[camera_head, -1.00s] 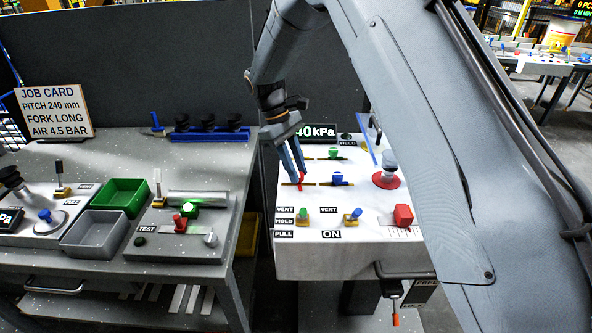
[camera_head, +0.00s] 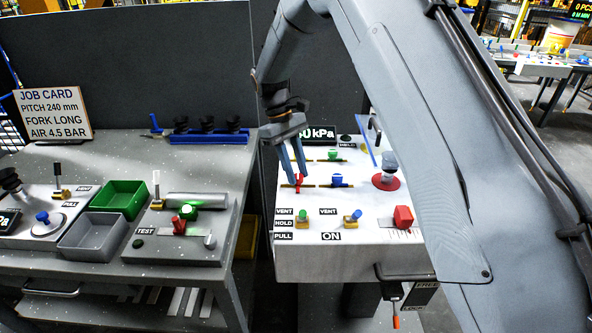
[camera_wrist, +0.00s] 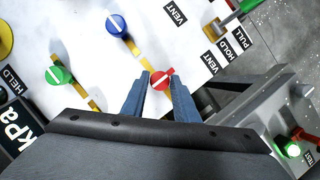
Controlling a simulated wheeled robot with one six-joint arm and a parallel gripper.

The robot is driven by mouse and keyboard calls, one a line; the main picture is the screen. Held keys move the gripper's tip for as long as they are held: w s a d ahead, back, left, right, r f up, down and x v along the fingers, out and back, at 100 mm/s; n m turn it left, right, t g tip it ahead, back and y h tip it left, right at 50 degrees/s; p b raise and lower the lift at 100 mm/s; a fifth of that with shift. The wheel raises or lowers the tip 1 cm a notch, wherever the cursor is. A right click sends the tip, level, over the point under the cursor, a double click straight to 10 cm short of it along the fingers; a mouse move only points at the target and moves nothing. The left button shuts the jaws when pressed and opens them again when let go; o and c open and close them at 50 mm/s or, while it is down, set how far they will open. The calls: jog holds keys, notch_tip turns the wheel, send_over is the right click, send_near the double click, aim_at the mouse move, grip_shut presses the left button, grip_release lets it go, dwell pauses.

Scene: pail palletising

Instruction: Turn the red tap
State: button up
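The red tap (camera_head: 297,184) sits on a yellow pipe strip on the white panel (camera_head: 350,258), left of the blue tap (camera_head: 337,180). In the wrist view the red tap (camera_wrist: 161,80) is a round knob with a white line lying across the direction of its strip. My gripper (camera_head: 294,173) points down at it. In the wrist view its two blue fingers (camera_wrist: 160,84) are apart, one on each side of the red tap, with their tips close to it. I cannot tell whether they touch it. The fingers partly hide the tap in the head view.
A green tap (camera_head: 334,154) stands behind the blue one. Green and blue levers (camera_head: 352,217), a red block knob (camera_head: 403,216) and a red-based knob (camera_head: 386,181) share the panel. A bench with green (camera_head: 120,193) and grey bins stands left.

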jog(key=o, duration=0.3)
jog(key=b+v, duration=0.2)
jog(key=v, duration=0.5)
jog(key=shift+a+r, duration=0.15)
jog(key=shift+r, duration=0.2)
jog(key=shift+w, duration=0.15)
